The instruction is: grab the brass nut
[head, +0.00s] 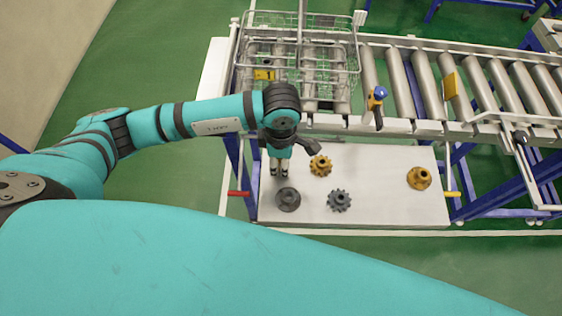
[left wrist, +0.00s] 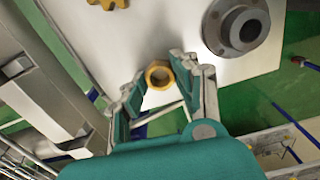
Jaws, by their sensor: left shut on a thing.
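The brass nut (left wrist: 159,75) is a small golden hexagonal ring. In the left wrist view it sits between the fingertips of my left gripper (left wrist: 157,78), over the white table top. The gripper is shut on it. In the head view my left gripper (head: 279,172) points down over the left part of the white table (head: 375,212), and I cannot make out the nut there. How high the nut is above the table is hard to tell. My right gripper is not in view.
A grey flange (head: 288,199) lies close to my left gripper. A brass gear (head: 320,166), a dark grey gear (head: 339,200) and a brass flange (head: 419,178) lie to its right. A roller conveyor (head: 425,85) with a wire basket (head: 258,22) runs behind the table.

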